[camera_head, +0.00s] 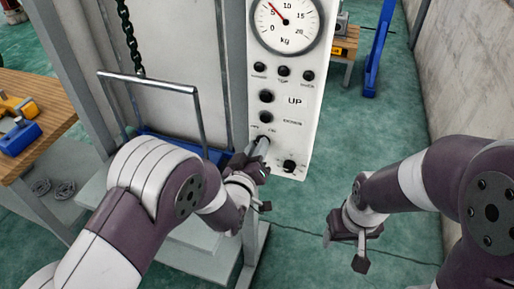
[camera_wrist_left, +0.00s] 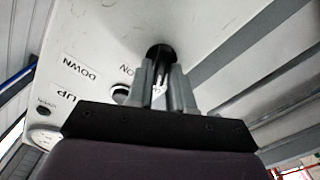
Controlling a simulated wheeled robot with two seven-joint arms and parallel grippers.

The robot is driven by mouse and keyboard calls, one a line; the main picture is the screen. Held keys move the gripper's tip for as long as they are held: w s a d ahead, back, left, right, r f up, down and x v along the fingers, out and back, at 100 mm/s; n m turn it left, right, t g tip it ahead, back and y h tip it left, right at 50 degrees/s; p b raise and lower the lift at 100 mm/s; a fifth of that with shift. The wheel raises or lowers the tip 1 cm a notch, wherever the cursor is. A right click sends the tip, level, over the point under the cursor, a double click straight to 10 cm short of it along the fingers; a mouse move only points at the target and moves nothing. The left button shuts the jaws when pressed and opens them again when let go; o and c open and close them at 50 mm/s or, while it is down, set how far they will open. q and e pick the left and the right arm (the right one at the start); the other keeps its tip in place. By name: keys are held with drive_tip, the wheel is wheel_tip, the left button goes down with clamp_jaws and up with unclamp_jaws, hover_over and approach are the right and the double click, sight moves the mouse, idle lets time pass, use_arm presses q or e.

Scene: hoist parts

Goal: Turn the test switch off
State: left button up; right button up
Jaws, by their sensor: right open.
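The test switch is a dark knob (camera_head: 263,140) low on the white control panel (camera_head: 284,100), beside small labels partly covered by my gripper. In the left wrist view a black knob (camera_wrist_left: 160,50) shows at the fingertips, near a label ending in "ON". My left gripper (camera_head: 262,150) reaches the panel there; in the wrist view its two grey fingers (camera_wrist_left: 165,80) stand either side of the knob's line, with a narrow gap. I cannot tell whether they press on it. The switch's setting is hidden. My right gripper (camera_head: 346,252) is open and empty, right of the panel.
The panel carries a kg dial (camera_head: 286,20), small buttons, an UP button (camera_head: 267,96) and another knob (camera_head: 289,166). A metal handle frame (camera_head: 150,82) and a chain (camera_head: 130,40) are at left. A wooden table (camera_head: 50,95) stands far left. Green floor right is mostly clear.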

use_arm(q)
drive_tip(key=shift+o, duration=0.9)
drive_tip(key=b+v, duration=0.2)
drive_tip(key=v, duration=1)
drive_tip(key=shift+s, duration=0.3)
drive_tip(key=shift+a, duration=0.1)
